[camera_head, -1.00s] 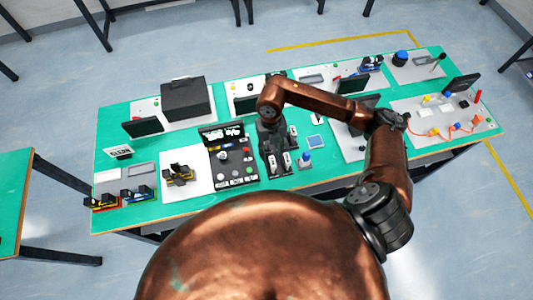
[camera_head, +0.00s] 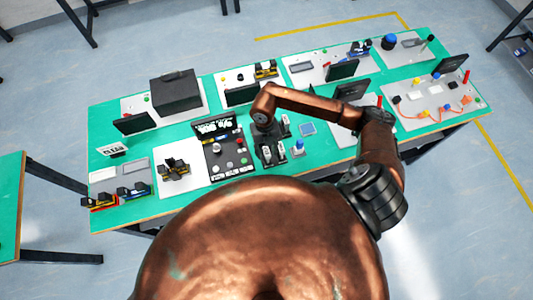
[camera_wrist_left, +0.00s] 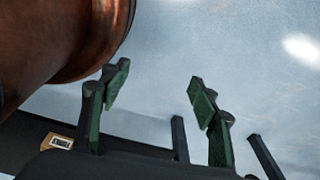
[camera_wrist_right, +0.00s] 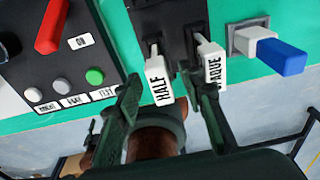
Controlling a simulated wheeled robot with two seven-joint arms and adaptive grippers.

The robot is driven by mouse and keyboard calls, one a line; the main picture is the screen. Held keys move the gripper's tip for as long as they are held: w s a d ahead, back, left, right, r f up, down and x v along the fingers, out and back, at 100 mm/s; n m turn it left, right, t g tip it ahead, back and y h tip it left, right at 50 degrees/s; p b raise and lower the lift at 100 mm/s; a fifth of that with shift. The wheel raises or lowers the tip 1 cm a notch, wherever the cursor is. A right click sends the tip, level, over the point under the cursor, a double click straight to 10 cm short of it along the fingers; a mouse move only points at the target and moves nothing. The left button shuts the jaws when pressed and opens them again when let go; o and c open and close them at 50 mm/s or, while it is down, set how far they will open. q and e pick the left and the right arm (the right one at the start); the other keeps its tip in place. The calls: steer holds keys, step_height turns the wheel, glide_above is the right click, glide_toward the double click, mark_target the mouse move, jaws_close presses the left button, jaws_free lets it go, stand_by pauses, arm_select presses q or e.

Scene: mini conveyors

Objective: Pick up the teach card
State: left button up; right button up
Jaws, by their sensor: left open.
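No card can be surely read as the teach card. A black stand in the middle of the table bears white tags; in the right wrist view one is the HALF tag (camera_wrist_right: 157,80) and another, partly covered, ends in "AQUE" (camera_wrist_right: 211,65). My right gripper (camera_wrist_right: 165,88) is open just before the stand, its fingers apart near the HALF tag; whether it touches is unclear. In the head view its arm reaches over the stand (camera_head: 270,135), and the gripper is mostly hidden. My left gripper (camera_wrist_left: 158,92) is open and empty over floor, off the table.
Left of the stand is a black control panel (camera_head: 216,171), with a red lever (camera_wrist_right: 51,25) and buttons. A blue-and-white knob (camera_wrist_right: 268,52) stands right of the tags. Monitors, a dark box (camera_head: 176,92) and trays fill the green table (camera_head: 150,209).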

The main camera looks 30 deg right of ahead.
steer(key=c, duration=0.8)
jaws_close()
arm_select(q)
steer(key=shift+s+f, duration=0.1)
steer(key=shift+s, duration=0.85)
steer(key=shift+w, duration=0.2)
arm_select(e)
steer(key=shift+r, duration=0.1)
